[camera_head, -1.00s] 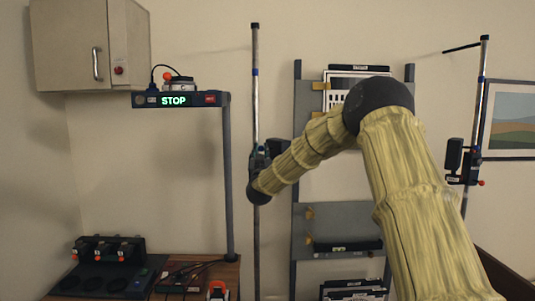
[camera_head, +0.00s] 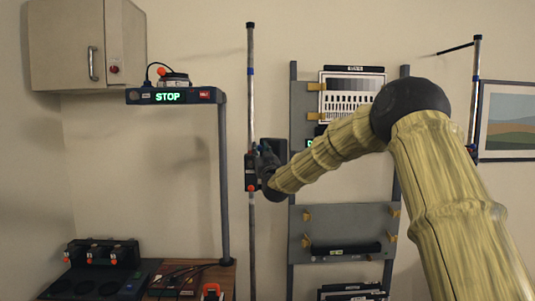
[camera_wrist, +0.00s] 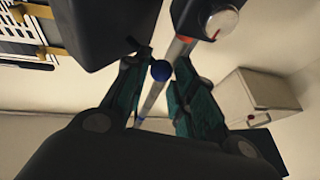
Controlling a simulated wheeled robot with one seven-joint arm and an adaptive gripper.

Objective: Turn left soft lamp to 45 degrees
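The left soft lamp is a dark box-like head (camera_head: 279,146) on the left upright pole (camera_head: 251,105), with a clamp (camera_head: 250,172) and red knob below it. The lamp head (camera_wrist: 105,28) also fills the upper left of the wrist view, with a clamp (camera_wrist: 203,18) beside it on the pole. My gripper (camera_head: 264,153) is at the lamp, partly covering it. I cannot tell whether either finger touches the ball. The lamp's exact angle cannot be read.
A rack (camera_head: 297,222) with shelves stands right of the pole. A post with a STOP display (camera_head: 168,97) and a wall cabinet (camera_head: 70,45) are at left. Devices (camera_head: 105,253) sit on the low table.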

